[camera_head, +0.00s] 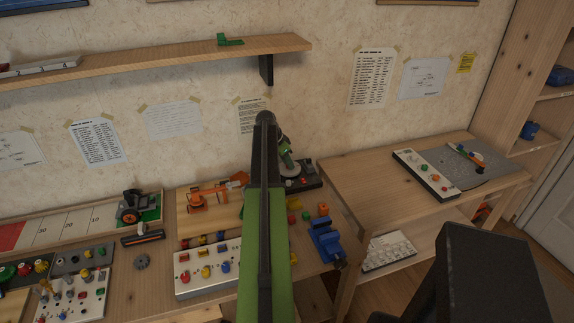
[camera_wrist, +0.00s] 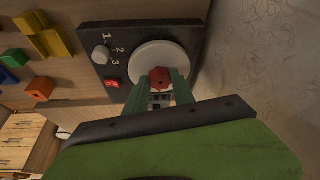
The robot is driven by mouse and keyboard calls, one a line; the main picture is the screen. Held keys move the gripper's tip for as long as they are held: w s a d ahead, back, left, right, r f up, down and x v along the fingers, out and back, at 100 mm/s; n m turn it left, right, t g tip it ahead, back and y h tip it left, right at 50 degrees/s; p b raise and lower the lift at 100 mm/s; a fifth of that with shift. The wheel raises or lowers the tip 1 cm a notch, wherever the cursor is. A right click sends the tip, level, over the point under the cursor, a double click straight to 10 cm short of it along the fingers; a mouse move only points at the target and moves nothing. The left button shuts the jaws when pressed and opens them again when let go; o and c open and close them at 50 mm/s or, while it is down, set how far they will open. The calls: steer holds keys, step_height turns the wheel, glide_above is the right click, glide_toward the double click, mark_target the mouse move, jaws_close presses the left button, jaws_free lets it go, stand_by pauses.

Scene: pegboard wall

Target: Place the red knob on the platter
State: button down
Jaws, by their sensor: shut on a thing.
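The red knob (camera_wrist: 160,77) is a small faceted piece between the green fingertips of my gripper (camera_wrist: 159,88) in the wrist view. My gripper is shut on it. The platter (camera_wrist: 150,54) is a pale round disc on a dark box (camera_wrist: 105,22). The knob is in front of the platter in this view; whether it touches the disc or hangs just above it, I cannot tell. In the head view my gripper (camera_head: 286,158) shows beside my arm, over the pale platter (camera_head: 291,170). The knob cannot be made out there.
The dark box carries a grey dial (camera_wrist: 101,55), numbers and a red switch (camera_wrist: 112,83). An orange cube (camera_wrist: 40,88) and yellow blocks (camera_wrist: 48,38) lie beside it. A blue vise (camera_head: 326,240) stands at the workbench's right edge. The wall is close behind the box.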

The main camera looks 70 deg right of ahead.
steer(key=c, duration=1.1)
jaws_free()
steer(key=shift+f, duration=0.1)
steer(key=shift+r+p, duration=0.45)
steer(key=p+v, duration=1)
steer(key=v, duration=0.1)
steer(key=shift+w+a+r, duration=0.1)
steer(key=shift+w+r, duration=0.05)
steer(key=shift+r, duration=0.05)
